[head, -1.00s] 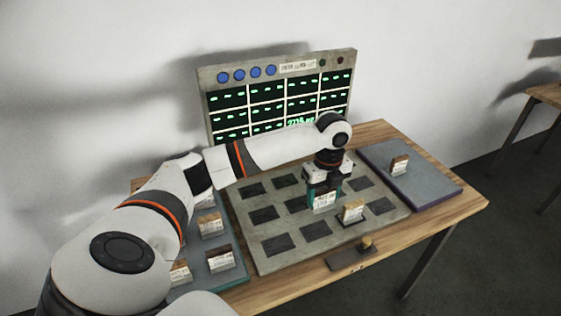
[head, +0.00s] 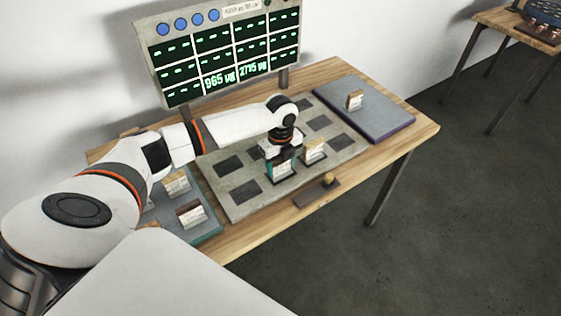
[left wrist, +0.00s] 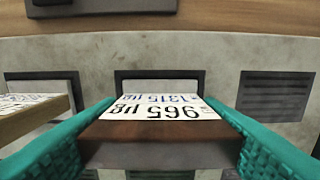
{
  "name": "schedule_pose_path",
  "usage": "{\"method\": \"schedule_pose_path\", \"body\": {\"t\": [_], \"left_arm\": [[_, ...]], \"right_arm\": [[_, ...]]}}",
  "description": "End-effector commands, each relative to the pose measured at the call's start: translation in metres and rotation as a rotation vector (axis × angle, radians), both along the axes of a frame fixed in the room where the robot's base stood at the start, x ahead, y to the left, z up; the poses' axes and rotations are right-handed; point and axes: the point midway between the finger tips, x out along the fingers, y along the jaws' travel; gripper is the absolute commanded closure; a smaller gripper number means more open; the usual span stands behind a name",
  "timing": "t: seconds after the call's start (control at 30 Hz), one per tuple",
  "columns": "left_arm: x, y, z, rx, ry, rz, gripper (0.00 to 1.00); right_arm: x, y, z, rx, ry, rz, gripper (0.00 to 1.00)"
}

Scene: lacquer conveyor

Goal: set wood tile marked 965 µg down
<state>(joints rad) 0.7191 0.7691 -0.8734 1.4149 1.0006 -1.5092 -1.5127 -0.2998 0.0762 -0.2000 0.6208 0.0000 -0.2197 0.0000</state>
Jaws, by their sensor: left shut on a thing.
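The wood tile marked 965 µg (left wrist: 160,130) is between the teal fingers of my left gripper (left wrist: 165,140) in the left wrist view. In the head view the gripper (head: 281,160) is shut on this tile (head: 281,170), low over the front middle pad of the grey slab (head: 238,211). The tile looks upright at a dark pad; finger contact hides part of it, and I cannot tell whether its base bears fully on the slab. My right gripper is not in view.
A second tile (head: 315,151) stands close on the right. A brown block with a knob (head: 315,192) lies at the front edge. The display board (head: 220,50) stands behind.

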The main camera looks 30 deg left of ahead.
Motion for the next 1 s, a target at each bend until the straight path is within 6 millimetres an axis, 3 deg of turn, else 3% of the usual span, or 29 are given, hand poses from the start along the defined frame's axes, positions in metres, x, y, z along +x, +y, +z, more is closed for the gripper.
{"method": "schedule_pose_path", "body": {"t": [0.17,0.2,0.33,0.73,1.0], "left_arm": [[0.000,0.000,-0.002,0.000,-0.001,0.001,0.70],[0.000,0.000,-0.003,0.000,-0.001,0.001,0.39],[0.000,0.000,-0.003,0.000,0.000,0.001,0.18],[0.001,0.000,0.006,0.000,-0.003,0.001,0.18],[0.001,0.001,0.060,0.000,-0.005,0.001,0.18]], "right_arm": [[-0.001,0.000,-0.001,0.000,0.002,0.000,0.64],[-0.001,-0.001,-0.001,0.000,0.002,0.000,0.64],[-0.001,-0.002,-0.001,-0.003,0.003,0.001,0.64],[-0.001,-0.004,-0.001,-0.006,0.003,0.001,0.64],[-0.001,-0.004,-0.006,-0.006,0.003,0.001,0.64]]}}
